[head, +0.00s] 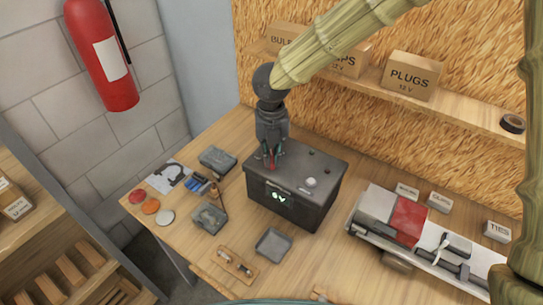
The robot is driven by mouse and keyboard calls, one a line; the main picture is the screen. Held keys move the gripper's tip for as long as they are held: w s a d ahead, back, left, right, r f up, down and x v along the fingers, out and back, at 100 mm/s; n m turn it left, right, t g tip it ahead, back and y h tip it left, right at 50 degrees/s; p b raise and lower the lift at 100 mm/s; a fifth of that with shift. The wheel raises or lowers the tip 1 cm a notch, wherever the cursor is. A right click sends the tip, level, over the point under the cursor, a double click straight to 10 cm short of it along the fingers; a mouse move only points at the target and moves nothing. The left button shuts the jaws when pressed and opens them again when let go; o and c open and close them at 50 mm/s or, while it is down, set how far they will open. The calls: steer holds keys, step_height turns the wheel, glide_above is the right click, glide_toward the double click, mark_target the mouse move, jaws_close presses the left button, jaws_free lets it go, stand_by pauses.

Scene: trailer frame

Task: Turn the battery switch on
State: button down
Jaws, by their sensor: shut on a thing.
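A dark grey battery box (312,212) stands on the wooden bench, with a lit display (278,197) on its front that appears to read "0 V". My gripper (270,163) points down over the box's back left corner. It is shut on a small red part (273,161) at the top of the box, which looks like the battery switch. The fingers hide most of it, so I cannot tell which way it is turned. A light round knob (310,182) sits on the box's top near its front right.
A grey tray (273,245) and a wooden fuse holder (235,268) lie in front of the box. A trailer frame part with a red panel (409,221) is to the right. A shelf (465,108) with labelled boxes runs behind. A fire extinguisher (103,58) hangs at left.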

steer(key=shift+w, duration=0.1)
steer(key=m, duration=0.4)
steer(key=shift+b, duration=0.4)
steer(key=shift+m, duration=0.6)
steer(key=shift+m+b, duration=0.3)
steer(key=shift+m, duration=1.2)
steer(key=c, duration=1.4)
jaws_free()
steer(key=shift+r, duration=0.1)
steer(key=shift+r+p, duration=2.35)
steer(key=shift+r, duration=0.55)
